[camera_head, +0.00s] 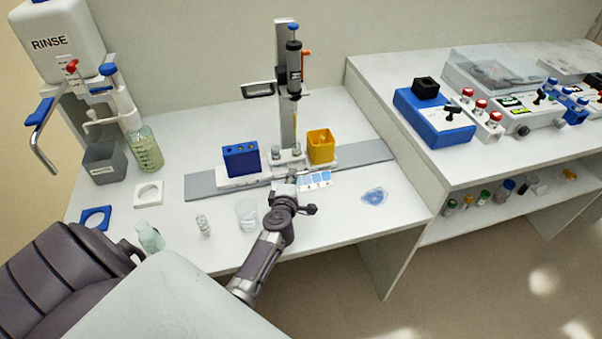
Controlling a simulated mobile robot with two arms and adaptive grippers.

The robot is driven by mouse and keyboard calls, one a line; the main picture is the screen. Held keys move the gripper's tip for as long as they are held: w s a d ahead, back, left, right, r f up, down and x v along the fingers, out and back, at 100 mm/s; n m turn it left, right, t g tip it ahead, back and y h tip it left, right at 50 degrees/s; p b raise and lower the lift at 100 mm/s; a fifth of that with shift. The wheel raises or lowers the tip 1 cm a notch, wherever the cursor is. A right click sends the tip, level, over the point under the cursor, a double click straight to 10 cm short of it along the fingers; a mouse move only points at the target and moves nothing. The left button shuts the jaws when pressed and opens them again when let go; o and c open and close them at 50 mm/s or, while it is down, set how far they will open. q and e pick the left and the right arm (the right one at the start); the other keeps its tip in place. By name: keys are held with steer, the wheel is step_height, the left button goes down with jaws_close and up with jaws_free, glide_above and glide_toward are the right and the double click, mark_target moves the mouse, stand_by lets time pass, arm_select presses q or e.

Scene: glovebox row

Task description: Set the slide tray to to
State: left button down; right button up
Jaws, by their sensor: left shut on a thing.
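The slide tray (316,180) is a small white piece with blue-tinted squares, at the front of the dosing stand's base in the head view. My left gripper (292,178) is at the tray's left end and looks shut on it. The fingertips are small here and partly hidden by the wrist. Behind the tray stands an upright column (285,90) carrying a dark dispenser (294,65) with a blue top. My right gripper is not in view.
A blue block (241,161) and a yellow cup (320,147) flank the column on a grey strip (205,187). A clear beaker (246,215) and small vial (203,226) stand left of my arm. A blue puddle-like patch (375,196) lies right. A raised bench (480,165) bounds the right.

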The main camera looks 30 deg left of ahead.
arm_select(q)
steer(key=shift+s+a, duration=0.15)
steer(key=shift+s, duration=0.05)
steer(key=c, duration=1.5)
jaws_free()
steer(key=shift+w, duration=0.1)
steer(key=v, duration=1.1)
steer(key=shift+f, duration=0.1)
steer(key=shift+s+d, duration=0.3)
steer(key=shift+s, duration=0.2)
